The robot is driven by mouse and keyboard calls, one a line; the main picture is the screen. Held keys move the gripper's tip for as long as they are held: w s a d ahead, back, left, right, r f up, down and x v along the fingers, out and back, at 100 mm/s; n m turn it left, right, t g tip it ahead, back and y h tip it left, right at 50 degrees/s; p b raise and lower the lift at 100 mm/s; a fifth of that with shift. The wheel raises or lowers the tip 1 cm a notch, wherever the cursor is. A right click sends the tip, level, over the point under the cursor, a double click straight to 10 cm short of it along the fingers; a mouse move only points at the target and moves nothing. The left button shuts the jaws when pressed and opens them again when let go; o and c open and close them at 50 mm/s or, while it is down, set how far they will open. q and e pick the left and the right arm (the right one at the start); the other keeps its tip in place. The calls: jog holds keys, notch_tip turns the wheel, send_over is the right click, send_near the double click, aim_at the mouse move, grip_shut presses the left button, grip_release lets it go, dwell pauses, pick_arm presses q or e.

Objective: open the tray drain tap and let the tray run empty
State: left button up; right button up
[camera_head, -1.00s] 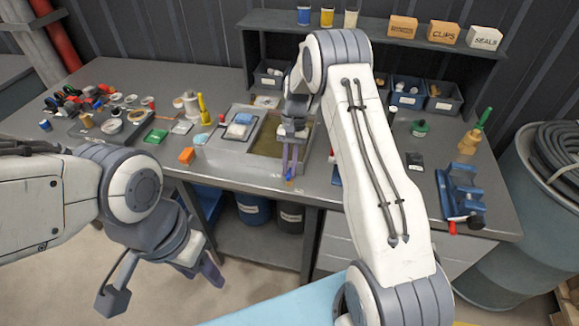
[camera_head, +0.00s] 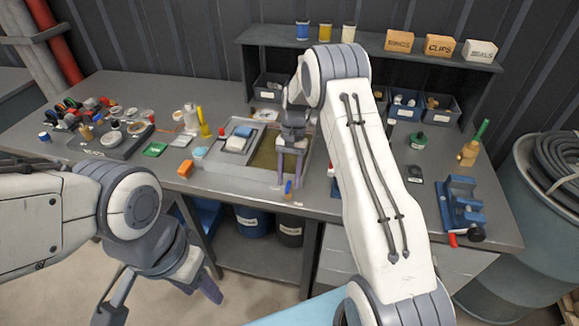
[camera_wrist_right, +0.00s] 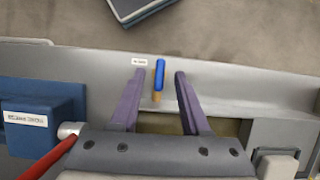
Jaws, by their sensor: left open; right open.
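The drain tap (camera_head: 288,187), with a blue lever and a brass body, is on the front wall of the grey tray (camera_head: 225,180). Brownish liquid (camera_head: 266,158) shows in the tray. My right gripper (camera_head: 291,178) is open, pointing down at the tray's front. In the right wrist view the blue lever (camera_wrist_right: 159,74) stands between the spread purple fingers of my right gripper (camera_wrist_right: 159,73), with a gap on each side. I cannot tell whether any liquid runs out. My left gripper (camera_head: 160,297) is open and empty, low in front of the bench.
A small tray with a white block (camera_head: 237,142) sits in the tray's left part. A blue vise (camera_head: 462,205) stands at the bench's right. A blue drum (camera_head: 250,220) and a dark one (camera_head: 291,226) stand under the bench.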

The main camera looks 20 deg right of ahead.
jog(key=b+v, duration=0.1)
jog(key=v, duration=0.8)
jog(key=shift+r+b, duration=0.3)
jog(key=shift+r, duration=0.05)
jog(key=shift+w, duration=0.1)
